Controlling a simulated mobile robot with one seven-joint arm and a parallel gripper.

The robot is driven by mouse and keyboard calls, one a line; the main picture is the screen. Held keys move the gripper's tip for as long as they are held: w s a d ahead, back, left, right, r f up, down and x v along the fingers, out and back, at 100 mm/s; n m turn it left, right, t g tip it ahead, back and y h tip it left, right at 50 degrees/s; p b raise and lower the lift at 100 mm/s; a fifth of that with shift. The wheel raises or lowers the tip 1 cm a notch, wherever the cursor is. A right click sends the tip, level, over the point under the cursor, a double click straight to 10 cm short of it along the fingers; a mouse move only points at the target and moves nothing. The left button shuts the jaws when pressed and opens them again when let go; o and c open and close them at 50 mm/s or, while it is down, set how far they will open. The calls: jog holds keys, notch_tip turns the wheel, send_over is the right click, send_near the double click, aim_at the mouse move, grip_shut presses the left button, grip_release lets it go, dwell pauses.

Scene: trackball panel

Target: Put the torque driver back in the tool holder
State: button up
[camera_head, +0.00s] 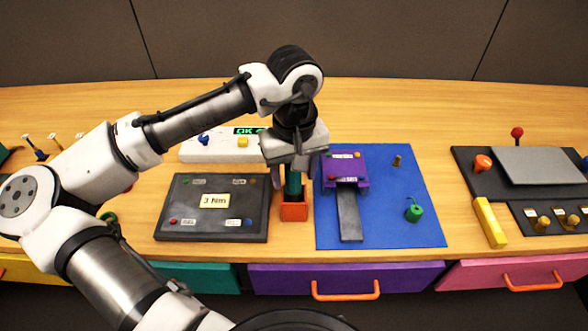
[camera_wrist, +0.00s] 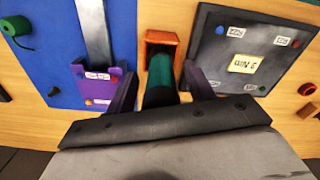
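The torque driver (camera_head: 293,183) is a teal handle standing about upright, with its lower end at the orange tool holder (camera_head: 294,211) and seemingly inside it. In the wrist view the driver (camera_wrist: 161,72) reaches from under my gripper to the orange holder (camera_wrist: 163,37). My gripper (camera_head: 294,179) points down over the holder, one finger on each side of the driver. In the wrist view narrow gaps show between the fingers and the handle, so it looks open around it. The driver's top is hidden by the gripper, and its tip is hidden too.
A dark panel with a "3 Nm" label (camera_head: 213,201) lies left of the holder. A blue mat (camera_head: 385,225) with a purple fixture (camera_head: 345,172) and a grey strip lies close on the right. A white box with a green "OK" display (camera_head: 210,148) stands behind.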

notch_tip(320, 180, up, 12)
jog(key=shift+r, duration=0.2)
dwell(0.5)
jog(key=shift+c, duration=0.4)
dwell(1.7)
